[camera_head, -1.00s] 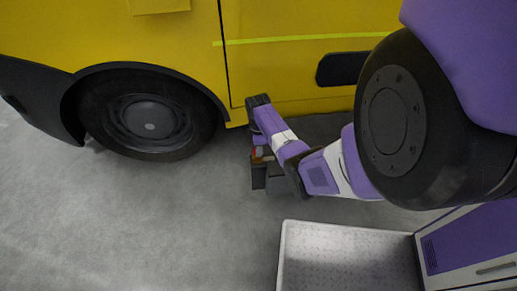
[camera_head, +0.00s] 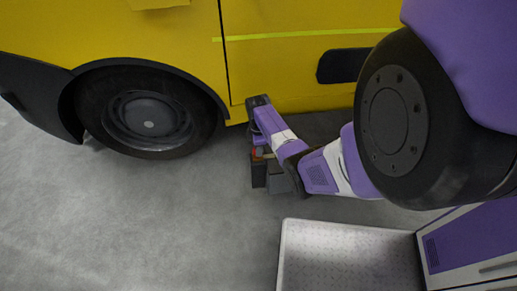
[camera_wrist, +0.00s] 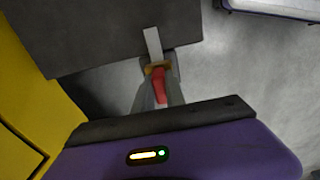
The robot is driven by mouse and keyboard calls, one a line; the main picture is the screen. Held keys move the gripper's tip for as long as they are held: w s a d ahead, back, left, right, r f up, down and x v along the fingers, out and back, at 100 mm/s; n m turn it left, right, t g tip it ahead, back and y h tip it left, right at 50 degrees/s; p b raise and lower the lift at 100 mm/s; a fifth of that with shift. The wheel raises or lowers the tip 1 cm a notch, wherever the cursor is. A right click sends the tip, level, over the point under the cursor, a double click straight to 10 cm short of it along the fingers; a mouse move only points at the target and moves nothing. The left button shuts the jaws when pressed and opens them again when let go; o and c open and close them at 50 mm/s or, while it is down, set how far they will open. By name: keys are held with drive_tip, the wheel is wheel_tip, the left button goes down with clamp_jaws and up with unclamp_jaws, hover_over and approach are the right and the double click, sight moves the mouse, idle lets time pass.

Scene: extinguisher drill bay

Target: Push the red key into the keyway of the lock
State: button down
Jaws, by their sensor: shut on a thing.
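The red key (camera_wrist: 159,92) is pinched between the two grey fingers of my gripper (camera_wrist: 157,84) in the wrist view. A brass-coloured piece (camera_wrist: 155,68) sits just beyond its red part, and a pale metal strip (camera_wrist: 153,42) runs on from there over a dark grey block (camera_wrist: 95,35). I cannot make out the lock's keyway or tell whether the key's tip is in it. In the head view a small bit of the red key (camera_head: 258,151) shows beside my wrist, above dark grey boxes (camera_head: 258,176); my fingers are mostly hidden there.
A yellow vehicle (camera_head: 120,35) with a black wheel (camera_head: 148,122) stands along the back, close to my wrist. A pale textured tray (camera_head: 345,260) lies at the lower right, near a purple and white cabinet (camera_head: 470,250). The grey floor (camera_head: 110,220) at left is clear.

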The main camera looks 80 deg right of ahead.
drive_tip(key=shift+f, duration=0.1)
drive_tip(key=c, duration=1.3)
unclamp_jaws()
wheel_tip(320, 180, up, 8)
drive_tip(key=p, duration=0.2)
drive_tip(key=shift+f+p, duration=0.1)
drive_tip(key=shift+p, duration=0.25)
